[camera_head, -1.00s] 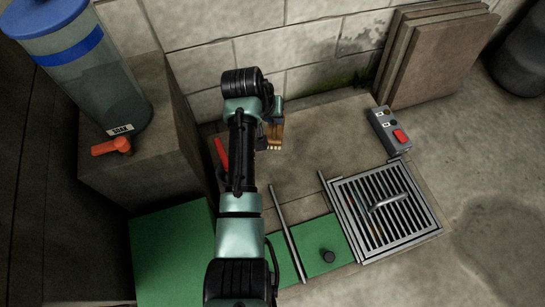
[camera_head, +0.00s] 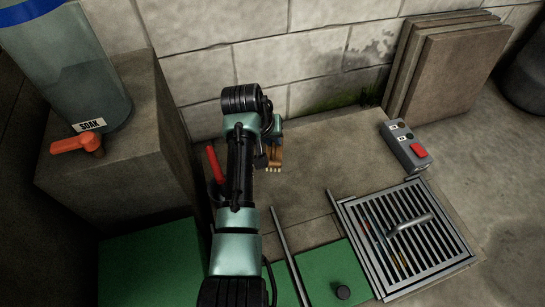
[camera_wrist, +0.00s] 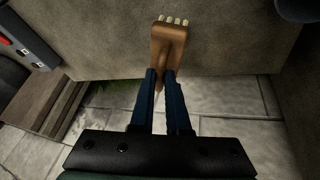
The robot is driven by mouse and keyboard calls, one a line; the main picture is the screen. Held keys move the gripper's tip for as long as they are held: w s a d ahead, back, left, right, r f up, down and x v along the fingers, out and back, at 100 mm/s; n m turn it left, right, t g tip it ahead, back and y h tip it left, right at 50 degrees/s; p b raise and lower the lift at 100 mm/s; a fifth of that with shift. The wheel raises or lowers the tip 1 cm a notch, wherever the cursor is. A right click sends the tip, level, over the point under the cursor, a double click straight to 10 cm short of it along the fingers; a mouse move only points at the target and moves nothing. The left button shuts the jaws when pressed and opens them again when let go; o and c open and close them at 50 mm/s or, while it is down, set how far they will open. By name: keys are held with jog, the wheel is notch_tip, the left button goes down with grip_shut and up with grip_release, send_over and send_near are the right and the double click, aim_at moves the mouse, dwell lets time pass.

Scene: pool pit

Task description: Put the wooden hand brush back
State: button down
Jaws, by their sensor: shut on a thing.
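The wooden hand brush (camera_head: 275,156) has a brown body with pale bristle tufts. It shows in the head view just right of my arm, over the stone ledge. In the wrist view the brush (camera_wrist: 169,45) points away from me, tufts at its far end. My gripper (camera_wrist: 160,78) is shut on its narrow handle, one dark blue finger on each side. In the head view my gripper (camera_head: 269,140) is partly hidden by my wrist. I cannot tell whether the brush touches the ledge.
A soak tank (camera_head: 75,70) with an orange valve handle (camera_head: 76,144) stands left on a block. A red-handled thing (camera_head: 214,163) is beside my arm. A metal grate (camera_head: 408,236), a control box with a red button (camera_head: 405,147) and leaning slabs (camera_head: 452,68) are right. Green mats (camera_head: 150,265) lie in front.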

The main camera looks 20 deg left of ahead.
notch_tip(320, 180, down, 4)
jog(key=b, duration=0.3)
jog(key=shift+f, duration=0.25)
jog(key=shift+r, duration=0.15)
jog(key=c, duration=1.3)
grip_release()
jog(key=shift+f, duration=0.2)
jog(key=o, duration=0.4)
